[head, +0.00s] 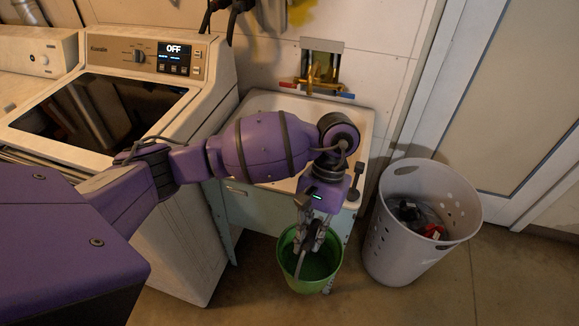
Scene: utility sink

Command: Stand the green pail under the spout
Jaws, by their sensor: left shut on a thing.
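The green pail (334,272) is in front of the utility sink (361,118), below the level of its basin. My left gripper (305,254) points down at the pail and is shut on it, seemingly at its handle or rim; the exact contact is hard to make out. The brass spout (321,82) with red and blue taps is on the wall at the back of the sink. My left arm crosses over the basin and hides much of it. My right gripper is out of view.
A washing machine (200,125) with an OFF display stands left of the sink. A perforated grey laundry basket (400,235) holding some dark and red items stands on the floor to the right. A door (500,90) is behind it. Bare floor (480,295) shows at the lower right.

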